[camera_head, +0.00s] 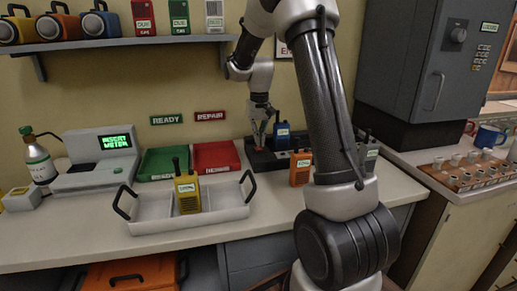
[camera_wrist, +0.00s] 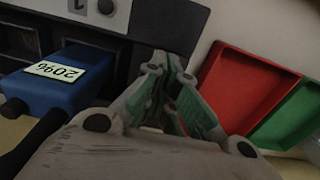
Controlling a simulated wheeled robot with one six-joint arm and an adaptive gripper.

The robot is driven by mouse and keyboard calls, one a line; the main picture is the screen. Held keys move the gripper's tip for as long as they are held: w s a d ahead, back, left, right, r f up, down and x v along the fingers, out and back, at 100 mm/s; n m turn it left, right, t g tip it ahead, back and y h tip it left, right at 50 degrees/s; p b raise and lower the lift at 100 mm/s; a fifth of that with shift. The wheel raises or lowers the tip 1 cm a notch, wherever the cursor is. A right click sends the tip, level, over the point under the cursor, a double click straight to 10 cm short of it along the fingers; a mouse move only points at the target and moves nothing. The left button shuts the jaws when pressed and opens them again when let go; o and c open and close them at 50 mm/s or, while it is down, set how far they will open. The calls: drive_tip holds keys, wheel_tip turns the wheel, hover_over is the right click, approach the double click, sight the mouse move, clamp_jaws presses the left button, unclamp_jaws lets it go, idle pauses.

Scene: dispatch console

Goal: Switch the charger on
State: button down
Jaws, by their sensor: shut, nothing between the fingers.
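The charger (camera_head: 262,161) is a dark block at the back of the counter, partly hidden by my arm and the radios. In the wrist view its dark body (camera_wrist: 165,30) with square slots fills the top. A blue radio (camera_head: 282,133) stands at it; it shows large in the wrist view (camera_wrist: 65,85) with the label 2096. My gripper (camera_head: 261,137) points down over the charger's left end, left of the blue radio. In the wrist view its fingers (camera_wrist: 165,70) are together and empty, close to the charger. I cannot make out the switch or whether the fingertips touch anything.
Red (camera_head: 216,155) and green (camera_head: 163,162) trays lie left of the charger. A white tray (camera_head: 220,206) with a yellow radio (camera_head: 187,192) is at the front. An orange radio (camera_head: 300,168) stands right of the charger's middle. A grey cabinet (camera_head: 400,60) rises at the right.

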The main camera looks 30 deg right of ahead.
sight(259, 149)
drive_tip(key=shift+f, duration=1.15)
idle(0.5)
drive_tip(key=shift+r, duration=3.5)
